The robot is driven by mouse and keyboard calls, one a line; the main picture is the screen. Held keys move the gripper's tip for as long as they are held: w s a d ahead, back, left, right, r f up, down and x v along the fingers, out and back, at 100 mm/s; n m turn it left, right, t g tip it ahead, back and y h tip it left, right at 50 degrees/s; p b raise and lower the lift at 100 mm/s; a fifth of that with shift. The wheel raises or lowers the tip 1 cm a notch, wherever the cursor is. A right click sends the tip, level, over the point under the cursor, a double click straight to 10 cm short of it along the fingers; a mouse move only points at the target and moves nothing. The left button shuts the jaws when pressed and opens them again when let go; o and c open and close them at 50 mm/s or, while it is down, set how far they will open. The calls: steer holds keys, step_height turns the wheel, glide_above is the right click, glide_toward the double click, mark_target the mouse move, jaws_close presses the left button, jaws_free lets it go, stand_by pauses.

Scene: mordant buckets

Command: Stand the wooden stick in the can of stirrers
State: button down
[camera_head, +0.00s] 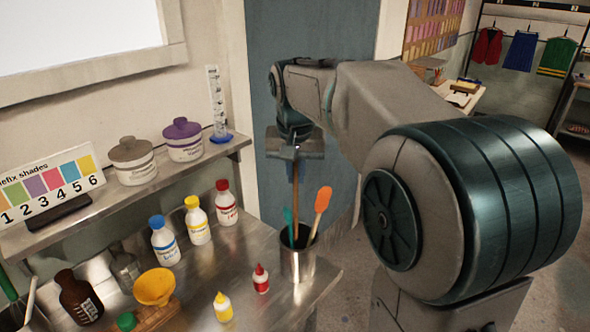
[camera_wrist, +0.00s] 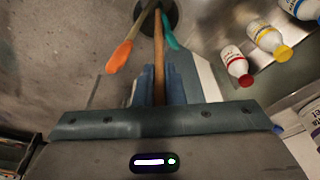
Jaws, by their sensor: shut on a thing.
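My gripper (camera_head: 295,150) is above the metal can of stirrers (camera_head: 297,262) at the right front of the steel bench. It is shut on the wooden stick (camera_head: 296,190), which hangs about upright. The stick also shows between the fingers in the wrist view (camera_wrist: 159,60). Its lower end reaches into the can's mouth; the can wall hides its tip, so I cannot tell whether it touches the bottom. An orange-ended stirrer (camera_head: 322,200) and a teal stirrer (camera_head: 289,222) lean in the can beside it.
Small bottles with a red cap (camera_head: 261,278) and a yellow cap (camera_head: 222,306) stand left of the can. A yellow funnel (camera_head: 154,287) and larger bottles (camera_head: 198,220) stand farther left. A shelf (camera_head: 120,190) runs along the wall. The can is near the bench edge.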

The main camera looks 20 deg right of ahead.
mark_target(296, 194)
steer(key=shift+s+a+b+x, duration=0.1)
steer(key=shift+s+b+x, duration=0.15)
steer(key=shift+b+x, duration=0.9)
steer(key=shift+s+a+b+x, duration=0.1)
steer(key=shift+s+b+x, duration=0.15)
steer(key=shift+b+x, duration=0.9)
steer(key=shift+s+a+b+x, duration=0.1)
steer(key=shift+s+b+x, duration=0.3)
steer(key=shift+x, duration=1.35)
steer(key=shift+w+f, duration=0.15)
steer(key=shift+f, duration=0.05)
steer(key=c, duration=1.4)
jaws_free()
steer(key=shift+c, duration=0.2)
steer(key=d+v, duration=0.1)
steer(key=v, duration=1.3)
steer(key=shift+a, duration=0.4)
steer(key=shift+f, duration=0.1)
steer(key=s+f+n, duration=0.3)
steer(key=s+f, duration=1.5)
steer(key=f, duration=0.4)
steer(key=shift+s+d+t+y, duration=0.3)
steer(key=shift+s+t+y, duration=0.05)
steer(key=shift+t+y, duration=0.05)
